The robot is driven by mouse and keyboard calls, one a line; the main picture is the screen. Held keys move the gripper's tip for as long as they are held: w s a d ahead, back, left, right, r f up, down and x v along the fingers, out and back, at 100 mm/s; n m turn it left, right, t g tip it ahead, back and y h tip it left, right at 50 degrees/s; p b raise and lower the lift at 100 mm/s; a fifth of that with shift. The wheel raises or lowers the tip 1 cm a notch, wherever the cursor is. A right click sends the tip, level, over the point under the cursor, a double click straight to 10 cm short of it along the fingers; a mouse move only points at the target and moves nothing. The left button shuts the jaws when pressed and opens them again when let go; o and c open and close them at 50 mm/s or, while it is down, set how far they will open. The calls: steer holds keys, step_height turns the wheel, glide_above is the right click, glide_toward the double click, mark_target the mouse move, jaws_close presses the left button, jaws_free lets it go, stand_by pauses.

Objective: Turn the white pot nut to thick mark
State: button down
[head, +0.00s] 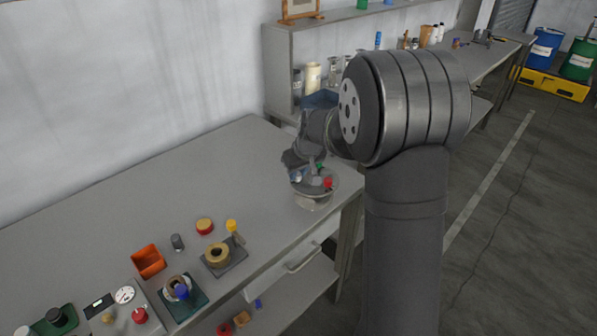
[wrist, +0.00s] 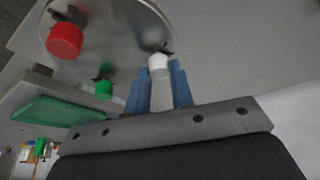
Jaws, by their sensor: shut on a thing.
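The white pot nut (wrist: 159,66) shows in the wrist view on the grey round lid of the tank (wrist: 115,35). My gripper (wrist: 160,80) has its two blue fingers on either side of the white nut and is shut on it. In the head view my gripper (head: 298,160) is at the left edge of the tank lid (head: 313,186), and the white nut (head: 297,176) is small there. A red nut (wrist: 65,40) and a green nut (wrist: 104,90) sit elsewhere on the lid. A dark pointer lies beside the white nut; I cannot make out the marks.
The grey bench (head: 130,195) runs along the wall. An orange bin (head: 148,261), a red and tan ring (head: 204,226) and several small stations stand at its front left. The bench between them and the tank is clear. A shelf (head: 285,70) stands behind my arm.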

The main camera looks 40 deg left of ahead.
steer(key=shift+m, duration=0.4)
steer(key=m+t, duration=0.1)
steer(key=m, duration=0.1)
steer(key=m+t+h, duration=0.1)
steer(key=m, duration=0.2)
steer(key=shift+s+a, duration=0.1)
steer(key=shift+s, duration=0.05)
steer(key=m+h, duration=0.1)
steer(key=m, duration=0.2)
steer(key=m+t+h, duration=0.1)
steer(key=m, duration=0.1)
steer(key=shift+a+m, duration=0.1)
steer(key=shift+m, duration=0.3)
steer(key=c, duration=1.3)
jaws_free()
steer(key=shift+o, duration=0.2)
steer(key=shift+s+r, duration=0.1)
steer(key=v, duration=1.7)
steer(key=shift+s+a, duration=0.15)
